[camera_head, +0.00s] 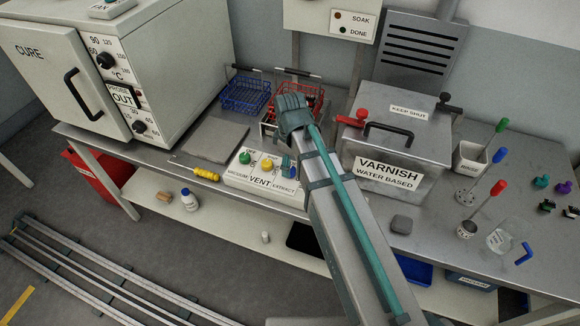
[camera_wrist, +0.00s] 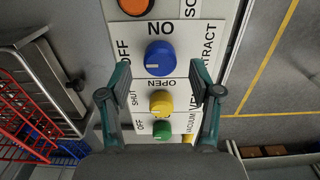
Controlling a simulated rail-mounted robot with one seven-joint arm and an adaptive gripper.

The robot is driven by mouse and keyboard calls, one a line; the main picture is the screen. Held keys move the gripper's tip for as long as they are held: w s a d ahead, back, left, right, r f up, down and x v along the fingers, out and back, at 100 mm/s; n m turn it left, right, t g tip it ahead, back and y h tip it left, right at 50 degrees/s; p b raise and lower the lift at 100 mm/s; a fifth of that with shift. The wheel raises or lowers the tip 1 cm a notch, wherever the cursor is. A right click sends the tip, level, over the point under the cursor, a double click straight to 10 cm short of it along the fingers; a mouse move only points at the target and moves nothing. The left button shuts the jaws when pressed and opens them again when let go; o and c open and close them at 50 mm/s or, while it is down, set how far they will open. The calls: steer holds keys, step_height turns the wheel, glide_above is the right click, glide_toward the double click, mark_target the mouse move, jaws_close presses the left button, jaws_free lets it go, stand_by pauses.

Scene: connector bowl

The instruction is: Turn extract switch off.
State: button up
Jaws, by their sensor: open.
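The extract switch is a round blue knob (camera_wrist: 159,57) on a white panel (camera_wrist: 150,30). It sits between an OFF label on its left and an ON label above it in the wrist view; I cannot tell surely where its mark points. My gripper (camera_wrist: 160,72) is open, with one teal finger on each side of the blue knob; I see no clear contact. In the head view the white control box (camera_head: 237,172) stands near the bench's front edge, and my arm partly hides the extract end.
A yellow vent knob (camera_wrist: 161,103) and green vacuum knob (camera_wrist: 162,130) lie in a row beside the blue one. A red wire basket (camera_head: 312,98) and blue basket (camera_head: 245,95) stand behind. The varnish tank (camera_head: 400,150) is right of my arm. A yellow-handled screwdriver (camera_head: 206,174) lies left.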

step_height(320, 180, up, 10)
steer(key=shift+f, duration=0.15)
stand_by(0.6)
